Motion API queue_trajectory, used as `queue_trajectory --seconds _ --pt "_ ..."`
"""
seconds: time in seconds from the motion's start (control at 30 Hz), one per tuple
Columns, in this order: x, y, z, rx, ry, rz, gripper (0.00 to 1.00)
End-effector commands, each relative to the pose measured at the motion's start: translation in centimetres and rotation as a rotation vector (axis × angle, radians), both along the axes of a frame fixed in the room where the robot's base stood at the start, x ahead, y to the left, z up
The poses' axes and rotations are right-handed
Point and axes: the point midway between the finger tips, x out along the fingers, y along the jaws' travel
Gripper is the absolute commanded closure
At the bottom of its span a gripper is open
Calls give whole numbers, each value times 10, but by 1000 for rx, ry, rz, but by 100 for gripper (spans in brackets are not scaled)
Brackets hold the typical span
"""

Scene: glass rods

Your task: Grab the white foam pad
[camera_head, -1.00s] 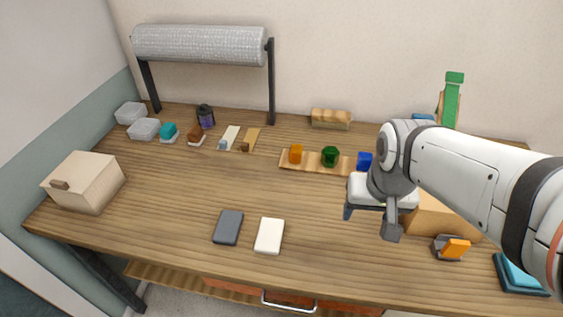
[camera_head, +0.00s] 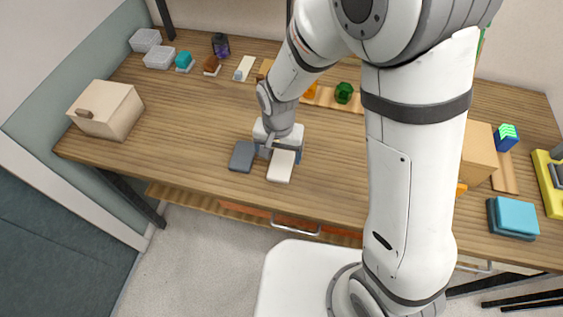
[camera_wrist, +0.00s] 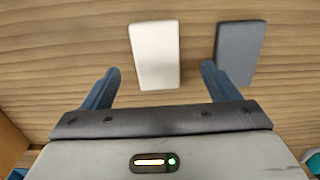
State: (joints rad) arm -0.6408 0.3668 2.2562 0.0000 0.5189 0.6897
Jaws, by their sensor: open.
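The white foam pad (camera_head: 282,167) lies flat on the wooden table near its front edge. In the wrist view the white pad (camera_wrist: 155,55) is ahead of my gripper, between the lines of its two fingers. My gripper (camera_wrist: 156,82) is open and empty, with its blue fingers spread wider than the pad. In the head view my gripper (camera_head: 279,152) is over the pad's back end and partly hides it. The height of the fingertips above the table is hard to tell.
A dark grey pad (camera_head: 243,156) lies just left of the white pad; in the wrist view the grey pad (camera_wrist: 240,50) is close to the right finger. A beige box (camera_head: 107,108) stands at the left. Teal pads (camera_head: 514,216) lie at the right. The table between is clear.

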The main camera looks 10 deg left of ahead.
Motion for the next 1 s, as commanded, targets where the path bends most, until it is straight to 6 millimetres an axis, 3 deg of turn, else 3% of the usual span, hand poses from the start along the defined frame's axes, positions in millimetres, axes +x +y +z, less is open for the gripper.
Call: queue_trajectory --seconds 0.4,0.77,1.0 --pt "10 -6 -44 -3 3 -1 18" --pt "11 -6 -53 0 0 -1 18" --pt "11 -6 -53 0 0 -2 37"
